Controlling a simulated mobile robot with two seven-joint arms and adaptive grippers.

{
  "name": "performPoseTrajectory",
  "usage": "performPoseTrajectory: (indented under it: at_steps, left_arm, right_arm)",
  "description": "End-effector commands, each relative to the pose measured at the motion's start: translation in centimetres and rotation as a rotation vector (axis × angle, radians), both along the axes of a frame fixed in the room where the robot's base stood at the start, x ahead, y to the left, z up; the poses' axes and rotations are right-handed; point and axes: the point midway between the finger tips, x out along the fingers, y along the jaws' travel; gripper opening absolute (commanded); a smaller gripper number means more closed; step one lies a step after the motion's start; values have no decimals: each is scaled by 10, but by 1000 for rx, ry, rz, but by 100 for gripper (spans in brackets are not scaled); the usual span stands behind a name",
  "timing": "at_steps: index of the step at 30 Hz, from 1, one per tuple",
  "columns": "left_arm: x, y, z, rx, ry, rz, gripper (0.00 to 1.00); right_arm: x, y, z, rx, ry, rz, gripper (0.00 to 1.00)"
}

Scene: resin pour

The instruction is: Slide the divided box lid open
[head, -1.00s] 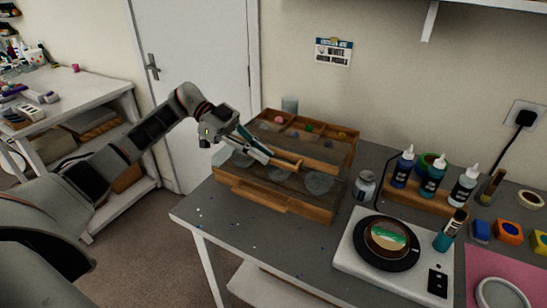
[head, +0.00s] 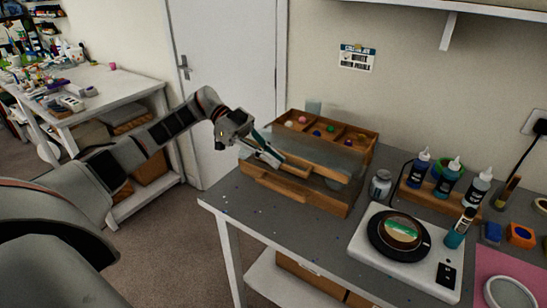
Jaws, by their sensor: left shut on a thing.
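The divided wooden box (head: 300,193) stands on the grey workbench, in the middle of the head view. Its back compartments are uncovered and hold several small coloured balls (head: 330,128). The lid (head: 300,164) shows as a wooden strip across the box's middle, in front of those compartments. My left gripper (head: 275,157) reaches in from the left and is shut on the lid's wooden edge or handle; its fingers hide the exact contact. My right gripper is not in view.
A small jar (head: 380,184) stands close to the box's right side. A white plate with a black disc (head: 400,236) and several bottles (head: 447,178) are further right. The bench left of the box is narrow.

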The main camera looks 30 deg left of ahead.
Motion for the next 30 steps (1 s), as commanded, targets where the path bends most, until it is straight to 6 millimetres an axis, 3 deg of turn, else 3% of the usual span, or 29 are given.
performPoseTrajectory:
  at_steps: [8, 11, 23, 30]
  left_arm:
    - [0, 0, 1, -1, 0, 1, 0]
    - [0, 0, 1, -1, -1, 2, 24]
    - [1, 4, 2, 1, 0, 2, 24]
    - [3, 39, 17, 2, -1, 6, 24]
  right_arm:
    - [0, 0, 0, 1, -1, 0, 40]
    - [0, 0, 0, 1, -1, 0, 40]
    - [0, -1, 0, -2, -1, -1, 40]
    - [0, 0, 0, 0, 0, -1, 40]
